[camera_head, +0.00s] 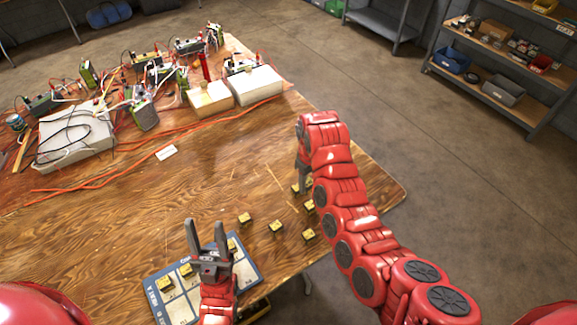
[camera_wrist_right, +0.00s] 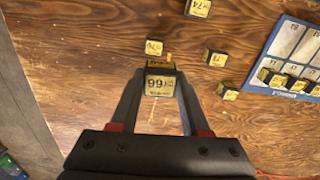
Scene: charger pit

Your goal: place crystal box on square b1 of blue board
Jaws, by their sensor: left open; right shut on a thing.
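The blue board (camera_head: 160,300) lies at the table's lower left edge, with pale squares and several small yellow-and-black boxes on it. It also shows at the right of the right wrist view (camera_wrist_right: 266,72). My left gripper (camera_head: 207,222) is open and empty above the board, covering part of it. My right gripper (camera_wrist_right: 157,75) is shut on a small black box with a yellow label (camera_wrist_right: 160,85), away from the board. In the head view my right gripper (camera_head: 302,180) is partly hidden by its arm. I cannot tell from the labels which box is the crystal one, nor read the square b1.
Several loose yellow-and-black boxes lie on the wood between my grippers, such as one box (camera_head: 276,226) and another (camera_head: 245,218). Wires and devices with a white case (camera_head: 75,140) crowd the far side. An orange cable (camera_head: 110,180) crosses the table.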

